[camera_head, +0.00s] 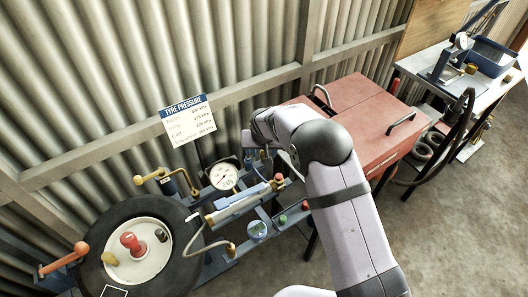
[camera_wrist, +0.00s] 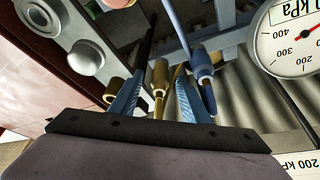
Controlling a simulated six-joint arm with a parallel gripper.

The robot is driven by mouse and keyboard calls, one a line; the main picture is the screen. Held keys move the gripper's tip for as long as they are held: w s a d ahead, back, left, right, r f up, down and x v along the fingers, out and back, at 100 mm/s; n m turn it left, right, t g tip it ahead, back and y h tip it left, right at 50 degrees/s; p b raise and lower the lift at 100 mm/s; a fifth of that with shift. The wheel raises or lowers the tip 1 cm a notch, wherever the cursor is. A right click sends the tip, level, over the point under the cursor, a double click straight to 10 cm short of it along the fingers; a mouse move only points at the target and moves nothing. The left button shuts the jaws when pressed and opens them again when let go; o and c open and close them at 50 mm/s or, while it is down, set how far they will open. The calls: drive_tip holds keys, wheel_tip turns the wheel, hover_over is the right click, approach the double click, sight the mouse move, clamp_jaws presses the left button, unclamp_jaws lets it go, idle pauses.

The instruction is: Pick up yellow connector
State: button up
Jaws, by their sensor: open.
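A brass-yellow connector (camera_wrist: 160,78) stands between the two blue fingers of my open gripper (camera_wrist: 161,92) in the wrist view. The fingers are on either side of it, with a gap visible; I cannot tell how deep it sits between them. A blue connector (camera_wrist: 204,68) is just right of the right finger. Another brass-coloured piece (camera_wrist: 114,90) is beside the left finger. In the head view my arm hides the gripper, and I cannot pick out the same connector there with certainty.
A pressure gauge (camera_head: 223,176) stands left of my arm and also shows close in the wrist view (camera_wrist: 292,38). A tyre (camera_head: 183,240), a red toolbox (camera_head: 365,110) and a corrugated wall (camera_head: 120,70) surround the bench. Open floor (camera_head: 470,220) lies right.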

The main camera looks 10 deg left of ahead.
drive_tip(key=shift+w+f, duration=0.1)
drive_tip(key=shift+f, duration=0.1)
clamp_jaws()
